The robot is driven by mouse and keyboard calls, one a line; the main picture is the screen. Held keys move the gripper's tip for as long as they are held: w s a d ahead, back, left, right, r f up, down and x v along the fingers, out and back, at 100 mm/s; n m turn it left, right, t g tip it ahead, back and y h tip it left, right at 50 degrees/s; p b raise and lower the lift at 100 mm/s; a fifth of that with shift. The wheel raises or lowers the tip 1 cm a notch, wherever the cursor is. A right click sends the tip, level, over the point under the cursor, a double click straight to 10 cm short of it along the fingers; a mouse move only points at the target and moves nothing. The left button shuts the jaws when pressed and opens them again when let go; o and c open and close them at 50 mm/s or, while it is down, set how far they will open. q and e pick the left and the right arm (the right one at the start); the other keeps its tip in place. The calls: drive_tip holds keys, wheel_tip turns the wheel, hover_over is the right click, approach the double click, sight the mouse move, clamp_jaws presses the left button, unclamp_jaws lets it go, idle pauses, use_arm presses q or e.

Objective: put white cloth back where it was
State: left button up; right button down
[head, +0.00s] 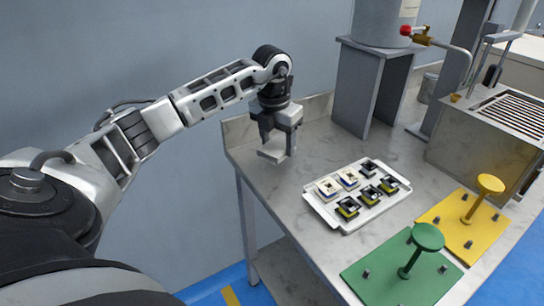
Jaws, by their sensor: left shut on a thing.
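My left gripper (281,148) points down over the far left corner of the metal table. It is shut on a small pale piece (272,152) between its fingers, which looks like the white cloth. The cloth is mostly hidden by the fingers, and I cannot tell whether it touches the table. My right gripper is not in view.
A white tray (318,208) with several coil parts sits mid-table (300,180). Nearer are a green plate (385,282) and a yellow plate (450,232), each with a post. A grey stand (357,90) and a slatted metal box (480,150) stand behind.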

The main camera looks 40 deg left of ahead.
sight(272, 167)
use_arm(q)
drive_tip(key=shift+s+a+f, duration=0.15)
drive_tip(key=shift+a+f, duration=0.2)
drive_tip(key=shift+f, duration=0.1)
drive_tip(key=shift+s+a+f, duration=0.1)
drive_tip(key=shift+a+f, duration=0.05)
drive_tip(key=shift+f, duration=0.8)
drive_tip(key=shift+s+a+f, duration=0.1)
drive_tip(key=shift+f, duration=0.85)
drive_tip(key=shift+f, duration=0.2)
drive_tip(key=o, duration=1)
drive_tip(key=shift+w+r, duration=0.1)
drive_tip(key=shift+c, duration=0.2)
drive_tip(key=r, duration=0.4)
drive_tip(key=s+r, duration=0.1)
drive_tip(key=r, duration=0.7)
drive_tip(key=shift+s+r+p, duration=0.1)
drive_tip(key=shift+s+p, duration=0.15)
drive_tip(key=shift+p, duration=0.15)
